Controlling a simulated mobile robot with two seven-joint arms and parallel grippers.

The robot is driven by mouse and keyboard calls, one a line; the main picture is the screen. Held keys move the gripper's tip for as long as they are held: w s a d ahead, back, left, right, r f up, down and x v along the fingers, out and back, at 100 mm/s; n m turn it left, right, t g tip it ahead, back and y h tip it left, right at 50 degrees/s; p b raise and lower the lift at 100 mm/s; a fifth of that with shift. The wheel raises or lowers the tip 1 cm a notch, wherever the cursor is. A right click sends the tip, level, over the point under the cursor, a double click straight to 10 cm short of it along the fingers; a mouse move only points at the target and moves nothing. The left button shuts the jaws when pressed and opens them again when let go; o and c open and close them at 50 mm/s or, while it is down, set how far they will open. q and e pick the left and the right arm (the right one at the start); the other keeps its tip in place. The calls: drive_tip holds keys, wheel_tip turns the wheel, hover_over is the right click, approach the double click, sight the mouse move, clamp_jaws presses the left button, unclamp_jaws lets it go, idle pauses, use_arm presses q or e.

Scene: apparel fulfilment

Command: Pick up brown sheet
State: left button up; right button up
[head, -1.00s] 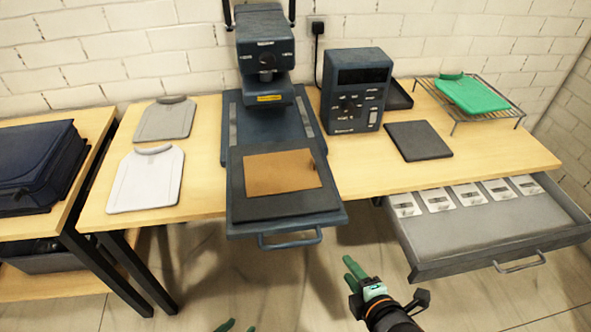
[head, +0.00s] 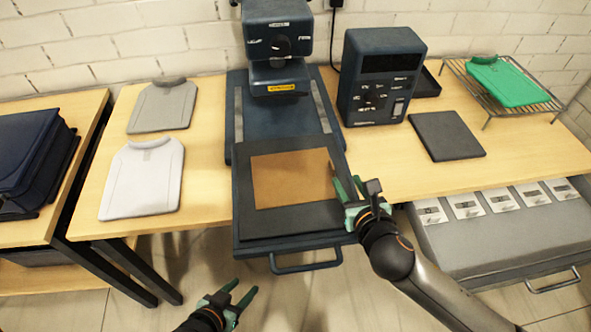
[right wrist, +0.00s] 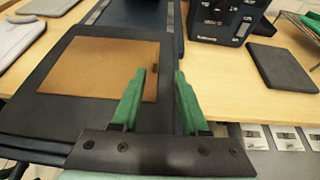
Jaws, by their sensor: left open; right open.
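The brown sheet (head: 292,178) lies flat on the dark pad (head: 250,222) of the press's pulled-out lower platen. It also shows in the right wrist view (right wrist: 105,65), with a small dark mark near its right edge. My right gripper (head: 345,188) is open and empty at the right edge of the platen, close to the sheet's right side. In the right wrist view its green fingertips (right wrist: 158,80) are apart, the left one overlapping the sheet's lower right part in the picture. Whether it touches is unclear. My left gripper (head: 238,295) is open and empty, low in front of the table.
The blue press (head: 280,45) stands behind the platen, with a control box (head: 378,80) to its right. A black pad (head: 447,135) and a rack with a green shirt (head: 508,82) lie further right. Grey and white shirts (head: 141,180) lie left. An open drawer (head: 480,245) is at right.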

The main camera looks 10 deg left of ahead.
sight(333, 167)
drive_tip(key=x, duration=0.4)
drive_tip(key=shift+w+a+f, duration=0.15)
drive_tip(key=shift+w+f, duration=0.05)
drive_tip(key=shift+w, duration=0.1)
drive_tip(key=shift+a+b+x, duration=0.15)
drive_tip(key=shift+b+x, duration=0.15)
drive_tip(key=shift+x, duration=1.1)
drive_tip(key=shift+a+b+x, duration=0.2)
drive_tip(key=shift+b+x, duration=0.05)
drive_tip(key=shift+x, duration=1.15)
drive_tip(key=shift+s+f, duration=0.15)
drive_tip(key=shift+s, duration=0.05)
clamp_jaws()
